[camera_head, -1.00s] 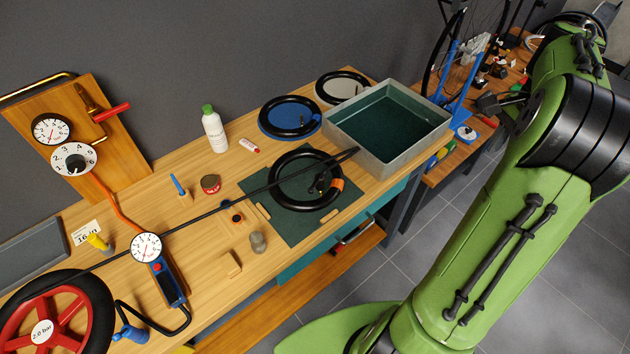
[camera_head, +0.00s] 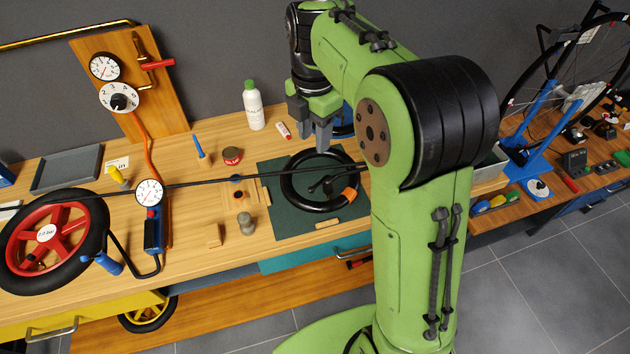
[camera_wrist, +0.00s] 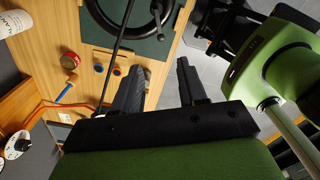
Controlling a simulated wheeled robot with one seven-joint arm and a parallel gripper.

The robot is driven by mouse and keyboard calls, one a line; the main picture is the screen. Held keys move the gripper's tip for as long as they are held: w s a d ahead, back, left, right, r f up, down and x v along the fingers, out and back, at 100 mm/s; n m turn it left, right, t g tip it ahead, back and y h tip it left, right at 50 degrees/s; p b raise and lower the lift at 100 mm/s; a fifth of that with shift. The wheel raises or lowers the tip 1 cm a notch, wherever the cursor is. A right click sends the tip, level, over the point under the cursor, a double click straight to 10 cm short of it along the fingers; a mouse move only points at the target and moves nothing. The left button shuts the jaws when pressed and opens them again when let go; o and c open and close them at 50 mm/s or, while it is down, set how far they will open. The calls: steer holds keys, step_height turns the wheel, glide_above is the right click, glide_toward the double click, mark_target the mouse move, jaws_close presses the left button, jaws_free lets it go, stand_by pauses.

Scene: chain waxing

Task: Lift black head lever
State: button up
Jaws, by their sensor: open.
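A small black head with a thin lever (camera_head: 328,185) lies inside a black ring-shaped tube (camera_head: 293,197) on a dark green mat (camera_head: 287,229). The ring has an orange band (camera_head: 349,194) at its right side.
A white bottle (camera_head: 254,110), a red tin (camera_head: 232,155) and a grey weight (camera_head: 246,224) stand left of the mat. My arm covers most of the grey basin (camera_head: 488,172) at right.

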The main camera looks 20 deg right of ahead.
mark_target(315, 187)
step_height(315, 187, down, 15)
steer(key=b, duration=0.2)
steer(key=shift+r+b, duration=0.1)
steer(key=shift+b, duration=0.3)
jaws_close()
